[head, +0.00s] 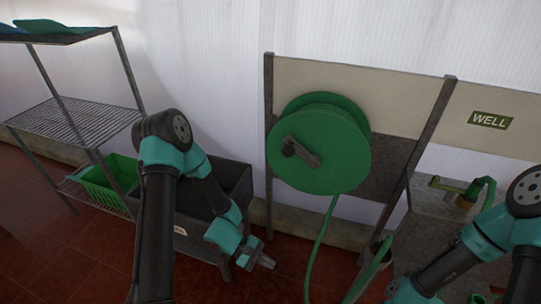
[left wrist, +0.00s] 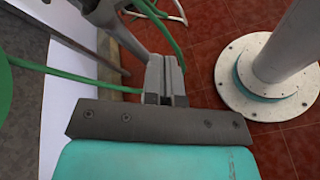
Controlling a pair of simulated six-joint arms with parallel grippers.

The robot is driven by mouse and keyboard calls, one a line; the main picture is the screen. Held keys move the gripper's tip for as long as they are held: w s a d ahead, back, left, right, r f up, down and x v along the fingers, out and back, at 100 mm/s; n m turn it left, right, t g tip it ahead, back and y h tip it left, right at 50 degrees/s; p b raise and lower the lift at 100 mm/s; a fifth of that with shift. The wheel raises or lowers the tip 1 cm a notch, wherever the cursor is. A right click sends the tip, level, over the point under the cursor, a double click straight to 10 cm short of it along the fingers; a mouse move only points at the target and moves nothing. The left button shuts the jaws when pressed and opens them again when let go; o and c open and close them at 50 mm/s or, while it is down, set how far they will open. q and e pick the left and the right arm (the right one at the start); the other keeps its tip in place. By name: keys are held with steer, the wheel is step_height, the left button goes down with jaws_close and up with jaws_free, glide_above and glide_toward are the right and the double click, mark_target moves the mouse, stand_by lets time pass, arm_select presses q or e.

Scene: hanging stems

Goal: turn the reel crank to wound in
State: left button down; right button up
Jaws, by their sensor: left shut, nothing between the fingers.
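The green hose reel (head: 345,130) is mounted on a panel between two posts. Its dark crank (head: 308,155) sits on the front face, with a dark round knob (head: 288,147) at the left end. A green hose (head: 322,240) hangs from the reel down to the floor. My left gripper (head: 268,264) is below and left of the reel, apart from it and the crank. Its fingers (left wrist: 166,75) are shut with nothing between them in the left wrist view, where the hose (left wrist: 75,76) runs behind them. My right arm is at the lower right; its fingers are out of frame.
A dark trough (head: 236,185) stands left of the reel, partly hidden behind my left arm. A wire shelf (head: 75,122) with a green crate (head: 98,183) is farther left. A WELL sign (head: 490,120) and a tap (head: 466,192) are at the right. Space before the reel face looks clear.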

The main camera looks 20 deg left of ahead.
mark_target(285, 141)
arm_select(q)
steer(key=w+a+r+n+t+h, duration=0.2)
steer(key=w+r+t, duration=0.25)
steer(key=w, duration=0.25)
steer(key=w+a+r+n+t+h, duration=0.1)
steer(key=w+a+r+n+t, duration=0.2)
steer(key=w+t, duration=0.35)
steer(key=w+a+r+n+t+y, duration=0.3)
steer(key=w+a+r+t, duration=0.4)
steer(key=t, duration=0.3)
steer(key=shift+w+a+r+n+y, duration=0.2)
steer(key=shift+w+a+n+y, duration=0.3)
steer(key=shift+a, duration=0.3)
steer(key=shift+w+d, duration=0.1)
steer(key=x, duration=0.3)
steer(key=s+x, duration=0.1)
steer(key=x, duration=0.3)
steer(key=r+x, duration=0.1)
steer(key=x, duration=0.3)
steer(key=shift+d+r, duration=0.2)
steer(key=shift+d, duration=0.25)
steer(key=shift+d+r, duration=0.55)
steer(key=shift+r, duration=0.05)
